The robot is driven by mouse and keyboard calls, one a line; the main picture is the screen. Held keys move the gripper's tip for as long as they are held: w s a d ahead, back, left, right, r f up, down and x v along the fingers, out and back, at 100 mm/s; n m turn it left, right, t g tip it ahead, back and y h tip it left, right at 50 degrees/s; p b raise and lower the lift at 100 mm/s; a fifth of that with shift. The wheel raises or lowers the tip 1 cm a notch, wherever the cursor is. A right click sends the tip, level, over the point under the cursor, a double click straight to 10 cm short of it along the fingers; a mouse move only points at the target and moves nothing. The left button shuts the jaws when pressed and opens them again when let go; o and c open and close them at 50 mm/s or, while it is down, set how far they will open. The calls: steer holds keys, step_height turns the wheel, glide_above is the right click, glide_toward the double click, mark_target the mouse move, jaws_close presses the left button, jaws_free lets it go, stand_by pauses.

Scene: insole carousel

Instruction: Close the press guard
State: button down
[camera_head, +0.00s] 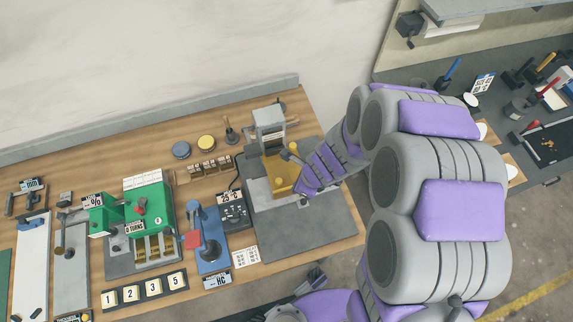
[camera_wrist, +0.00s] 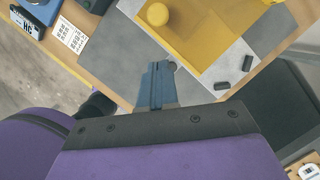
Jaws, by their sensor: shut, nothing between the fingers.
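The press (camera_head: 268,130) stands on a grey mat at the right end of the wooden bench. Its yellow guard (camera_head: 282,172) is a see-through panel at the press's front; whether it is fully open or partly shut is unclear. In the wrist view the yellow guard (camera_wrist: 215,35) fills the top, with a round yellow knob (camera_wrist: 178,17) on its left part. My gripper (camera_wrist: 157,75) is shut and empty, its blue-grey fingers pointing toward the knob and apart from it in the picture. In the head view my purple and grey arm reaches in from the right, and the fingers are hard to make out.
A blue fixture (camera_head: 210,240) and a dark dial box (camera_head: 232,209) stand left of the press. A green device (camera_head: 150,212) is further left. Two small dark blocks (camera_wrist: 222,86) lie beside the guard in the wrist view. The grey mat's front (camera_head: 320,225) is clear.

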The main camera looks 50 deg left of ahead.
steer(key=v, duration=1)
steer(key=shift+s+p, duration=0.15)
steer(key=shift+p, duration=0.15)
steer(key=shift+d, duration=0.1)
steer(key=w+d+r+n+b, duration=0.2)
steer(key=d+n+b, duration=0.15)
steer(key=d, duration=0.65)
steer(key=w+d+r+n+b, duration=0.1)
steer(key=d+r+n+b, duration=0.3)
steer(key=d, duration=0.6)
steer(key=s+d+f+n+h+b, duration=0.1)
steer(key=s+d+b, duration=0.3)
steer(key=d, duration=0.5)
steer(key=s+d+f+n+h+b, duration=0.1)
steer(key=s+d+n+h+b, duration=0.1)
steer(key=d, duration=0.6)
steer(key=s+n+b, duration=0.1)
steer(key=s, duration=0.1)
steer(key=shift+s+d+f+b, duration=0.35)
steer(key=shift+d, duration=0.05)
